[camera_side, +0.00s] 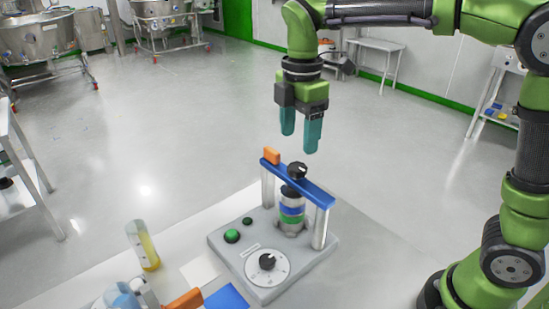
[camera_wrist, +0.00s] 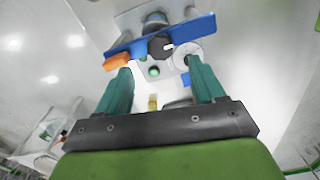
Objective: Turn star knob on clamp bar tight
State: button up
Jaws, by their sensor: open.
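The black star knob (camera_side: 297,171) sits on top of the blue clamp bar (camera_side: 312,187), near its middle. In the wrist view the knob (camera_wrist: 160,46) shows beyond and between my fingers, against the blue bar (camera_wrist: 200,31). The bar rests on two grey posts over a banded cylinder (camera_side: 291,207) on a grey base unit (camera_side: 285,286). My gripper (camera_side: 301,142) is open and empty, pointing down above the bar. Its teal fingertips (camera_wrist: 159,76) are clear of the knob.
An orange block (camera_side: 271,156) stands at the bar's left end, close to the knob. The base has a dial (camera_side: 267,262) and a green button (camera_side: 232,236). A vial of yellow liquid (camera_side: 143,246) stands left of the base. A blue item (camera_side: 227,297) lies in front.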

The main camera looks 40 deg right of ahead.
aim_at(297, 166)
notch_tip(297, 166, down, 7)
jog(key=shift+r, duration=0.1)
dwell(0.3)
jog(key=c, duration=1.1)
jog(key=shift+o, duration=0.2)
